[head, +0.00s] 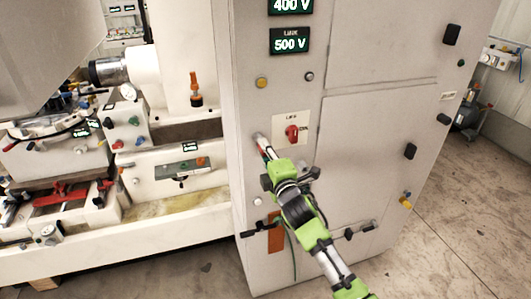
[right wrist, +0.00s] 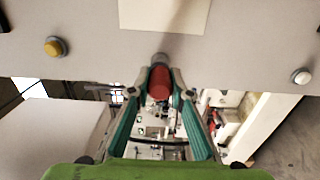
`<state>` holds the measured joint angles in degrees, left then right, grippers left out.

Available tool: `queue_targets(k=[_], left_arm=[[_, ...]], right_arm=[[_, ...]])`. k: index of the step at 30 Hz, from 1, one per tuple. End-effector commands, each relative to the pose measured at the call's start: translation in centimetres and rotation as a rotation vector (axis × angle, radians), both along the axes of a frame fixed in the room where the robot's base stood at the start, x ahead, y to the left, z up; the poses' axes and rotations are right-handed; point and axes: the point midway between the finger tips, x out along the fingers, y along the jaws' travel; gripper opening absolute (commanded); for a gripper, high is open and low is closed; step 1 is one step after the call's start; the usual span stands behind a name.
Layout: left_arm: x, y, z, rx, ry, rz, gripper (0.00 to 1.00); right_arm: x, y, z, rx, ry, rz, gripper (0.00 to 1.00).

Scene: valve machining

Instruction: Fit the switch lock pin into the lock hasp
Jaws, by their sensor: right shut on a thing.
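My right gripper (head: 267,152) reaches up to the front of the grey cabinet, just left of and below the red rotary switch (head: 292,133) on its pale plate. In the right wrist view the gripper (right wrist: 159,84) is shut on a red cylindrical piece with a grey end, likely the switch lock pin (right wrist: 159,82). The grey end points toward the cabinet face, below the pale plate (right wrist: 165,14). Whether it touches the cabinet, I cannot tell. The gripper partly hides the piece in the head view. I cannot make out the lock hasp clearly. My left gripper is not in view.
The cabinet (head: 380,130) carries voltage displays (head: 290,40), a yellow button (head: 262,83) and black latches (head: 410,151). An orange strip (head: 275,232) hangs low on its front beside dark handles. A machine (head: 165,175) stands at left. Open floor (head: 460,210) lies at right.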

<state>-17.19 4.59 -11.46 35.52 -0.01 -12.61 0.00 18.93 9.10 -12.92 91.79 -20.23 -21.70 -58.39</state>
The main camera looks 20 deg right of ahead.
Motion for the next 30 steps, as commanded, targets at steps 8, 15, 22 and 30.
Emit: queue_targets(k=[8, 15, 22, 30], left_arm=[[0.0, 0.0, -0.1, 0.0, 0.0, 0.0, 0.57], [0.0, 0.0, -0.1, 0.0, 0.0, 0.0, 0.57], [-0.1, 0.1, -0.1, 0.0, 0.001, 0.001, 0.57], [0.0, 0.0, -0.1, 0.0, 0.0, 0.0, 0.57]], right_arm=[[0.4, 0.0, 0.1, 0.0, -0.002, 0.0, 0.39], [0.4, 0.0, 0.1, 0.0, -0.001, 0.0, 0.39], [-0.4, 0.0, -0.1, 0.0, 0.001, 0.0, 0.39], [-5.4, -0.2, -0.1, -0.001, 0.001, 0.001, 0.39]])
